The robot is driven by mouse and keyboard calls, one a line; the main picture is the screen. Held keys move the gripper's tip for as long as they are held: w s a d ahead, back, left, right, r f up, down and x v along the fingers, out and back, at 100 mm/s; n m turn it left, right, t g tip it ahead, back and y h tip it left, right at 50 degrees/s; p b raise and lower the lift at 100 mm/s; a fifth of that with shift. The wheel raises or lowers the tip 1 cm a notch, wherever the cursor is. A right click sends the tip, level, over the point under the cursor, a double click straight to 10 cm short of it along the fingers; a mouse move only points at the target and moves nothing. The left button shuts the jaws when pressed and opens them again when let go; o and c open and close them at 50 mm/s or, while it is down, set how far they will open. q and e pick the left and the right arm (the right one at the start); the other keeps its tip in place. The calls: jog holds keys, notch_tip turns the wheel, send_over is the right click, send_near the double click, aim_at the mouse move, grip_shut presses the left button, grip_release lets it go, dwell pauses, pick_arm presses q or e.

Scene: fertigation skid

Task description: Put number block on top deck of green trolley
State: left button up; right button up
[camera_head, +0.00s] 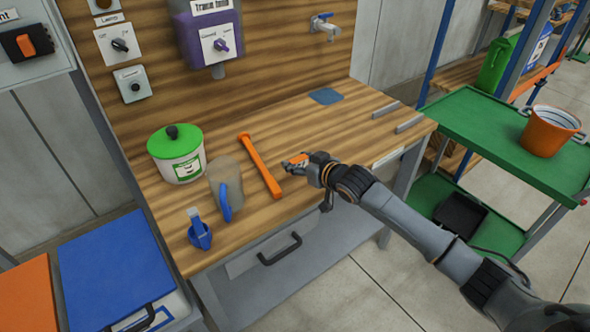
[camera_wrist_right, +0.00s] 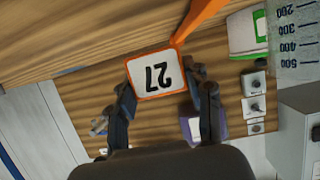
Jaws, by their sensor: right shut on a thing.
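The number block (camera_wrist_right: 157,76) is a small block with an orange rim and a white face marked 27, seen upside down in the right wrist view. My right gripper (camera_wrist_right: 160,95) is shut on it, with a finger on each side. In the head view the block (camera_head: 297,160) shows at the tip of my right gripper (camera_head: 304,165), over the wooden bench near its front edge. I cannot tell whether it touches the bench. The green trolley (camera_head: 480,125) stands at the right, its top deck apart from the gripper. My left gripper is not in view.
An orange bucket (camera_head: 550,131) stands on the trolley's top deck; the deck's left part is clear. On the bench (camera_head: 335,125) are an orange bar tool (camera_head: 260,165), a grey jug (camera_head: 228,180), a blue scoop (camera_head: 200,236) and a green-lidded tub (camera_head: 178,158). A black tray (camera_head: 460,213) lies on the lower deck.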

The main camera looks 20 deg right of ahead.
aim_at(295, 180)
jog(key=shift+w+a+f, duration=0.15)
jog(key=shift+w+f, duration=0.25)
jog(key=shift+f, duration=0.05)
jog(key=f, duration=0.3)
jog(key=shift+w+a+p, duration=0.15)
jog(key=shift+w+p, duration=0.25)
jog(key=shift+f, duration=0.4)
jog(key=shift+f, duration=0.1)
jog(key=o, duration=1)
jog(key=shift+o, duration=0.2)
